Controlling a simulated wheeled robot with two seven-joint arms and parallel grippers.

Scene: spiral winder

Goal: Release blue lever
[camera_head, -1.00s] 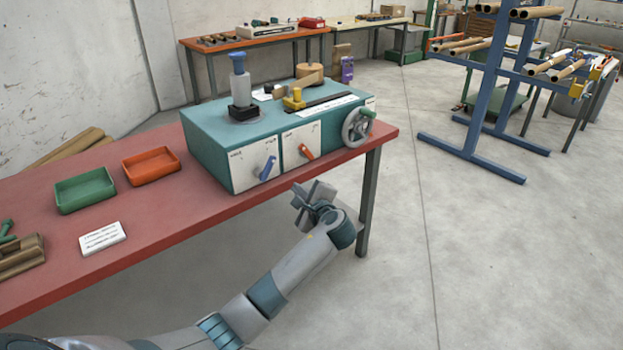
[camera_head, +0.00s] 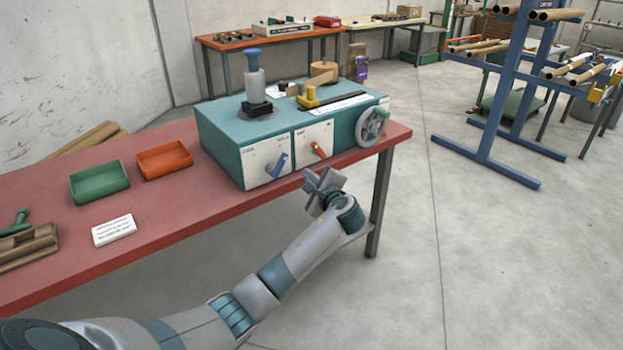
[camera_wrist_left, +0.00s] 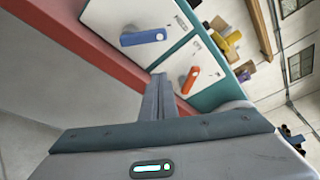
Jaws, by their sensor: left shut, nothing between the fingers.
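The blue lever (camera_head: 277,165) is on the left white front panel of the teal winder box (camera_head: 222,136). It is tilted in the head view, its upper end to the right. It also shows in the left wrist view (camera_wrist_left: 143,37), apart from my fingers. The orange lever (camera_head: 319,150) is on the panel to its right, and shows in the left wrist view (camera_wrist_left: 190,80). My left gripper (camera_head: 322,179) is shut and empty, in front of the box near the table's front edge, below the orange lever and right of the blue one. My right gripper is not in view.
The red table (camera_head: 190,213) bears a green tray (camera_head: 99,184), an orange tray (camera_head: 164,160) and a white card (camera_head: 113,231). A handwheel (camera_head: 372,126) is at the box's right end. A blue tube rack (camera_head: 500,120) stands right, beyond open floor.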

